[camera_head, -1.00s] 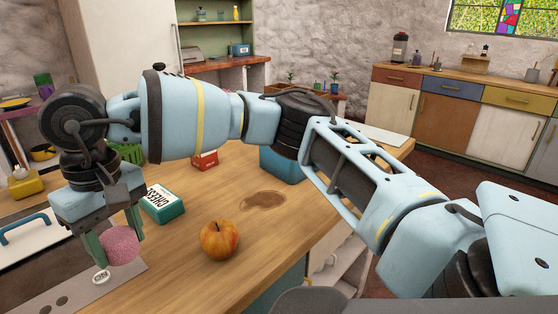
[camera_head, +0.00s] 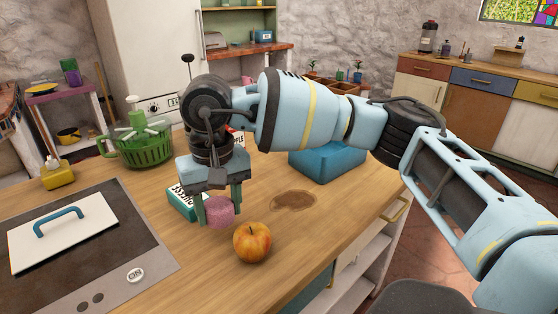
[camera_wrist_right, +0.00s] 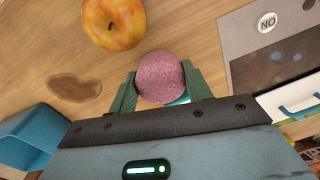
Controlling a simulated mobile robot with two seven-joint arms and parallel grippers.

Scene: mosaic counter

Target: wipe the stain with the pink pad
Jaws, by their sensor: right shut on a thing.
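The brown stain (camera_head: 293,201) lies on the wooden counter, right of my right gripper; it also shows in the right wrist view (camera_wrist_right: 74,88) at the left. The pink pad (camera_head: 220,211) is a round, rough piece held between the green fingers of my right gripper (camera_head: 219,208). In the right wrist view the pad (camera_wrist_right: 160,77) sits between both fingertips. The pad is left of the stain and apart from it. Whether it touches the counter I cannot tell. My left gripper is in neither view.
An apple (camera_head: 252,242) stands just in front of the pad, close to the stain. A teal cheese box (camera_head: 182,202) is partly hidden behind my right gripper. A blue bin (camera_head: 328,163) stands behind the stain. The cooktop (camera_head: 133,251) and green basket (camera_head: 147,148) are at the left.

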